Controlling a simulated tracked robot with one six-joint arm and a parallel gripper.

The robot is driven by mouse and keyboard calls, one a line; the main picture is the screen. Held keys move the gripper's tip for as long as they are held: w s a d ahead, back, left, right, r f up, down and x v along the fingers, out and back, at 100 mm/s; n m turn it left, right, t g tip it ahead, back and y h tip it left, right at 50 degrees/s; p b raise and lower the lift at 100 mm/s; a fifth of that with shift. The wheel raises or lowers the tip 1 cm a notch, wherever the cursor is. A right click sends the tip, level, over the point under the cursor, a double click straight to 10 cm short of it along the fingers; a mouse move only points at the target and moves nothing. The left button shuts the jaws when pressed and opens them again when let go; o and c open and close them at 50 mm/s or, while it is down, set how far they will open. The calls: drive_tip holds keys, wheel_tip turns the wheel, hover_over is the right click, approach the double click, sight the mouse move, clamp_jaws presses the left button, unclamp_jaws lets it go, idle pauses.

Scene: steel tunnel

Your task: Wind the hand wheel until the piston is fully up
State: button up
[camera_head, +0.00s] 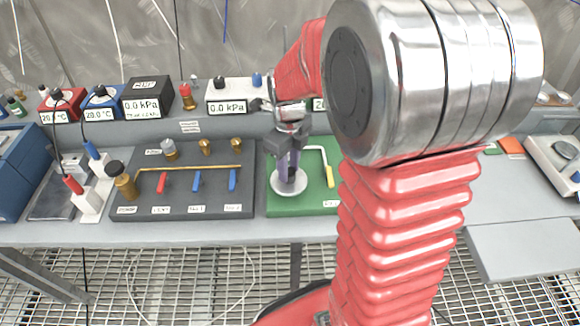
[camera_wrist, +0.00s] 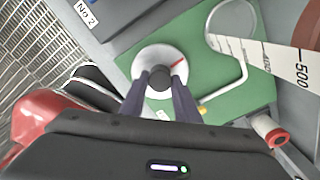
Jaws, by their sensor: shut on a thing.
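The hand wheel is a pale round disc (camera_head: 287,189) lying flat on a green base plate (camera_head: 316,203). In the wrist view the disc (camera_wrist: 153,55) has a dark knob (camera_wrist: 160,77) at its middle and a red line pointing to the upper right. My gripper (camera_head: 290,172) points down at the wheel. In the wrist view its two dark fingers (camera_wrist: 160,84) are shut on the dark knob, one on each side. I cannot make out the piston for certain. A white scale strip marked 400 and 500 (camera_wrist: 280,62) shows at the right of the wrist view.
A pale bent pipe with a yellow end (camera_head: 329,178) stands on the green plate, right of the wheel. A dark valve panel (camera_head: 197,207) with red and blue levers lies to the left. Gauge boxes (camera_head: 148,97) line the back.

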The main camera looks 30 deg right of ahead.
drive_tip(key=shift+s+m, duration=0.15)
drive_tip(key=shift+m, duration=0.35)
drive_tip(key=shift+f, duration=0.1)
drive_tip(key=o, duration=1)
drive_tip(key=shift+o, duration=0.2)
wheel_tip(320, 180, up, 14)
drive_tip(key=shift+f, duration=0.1)
idle(0.4)
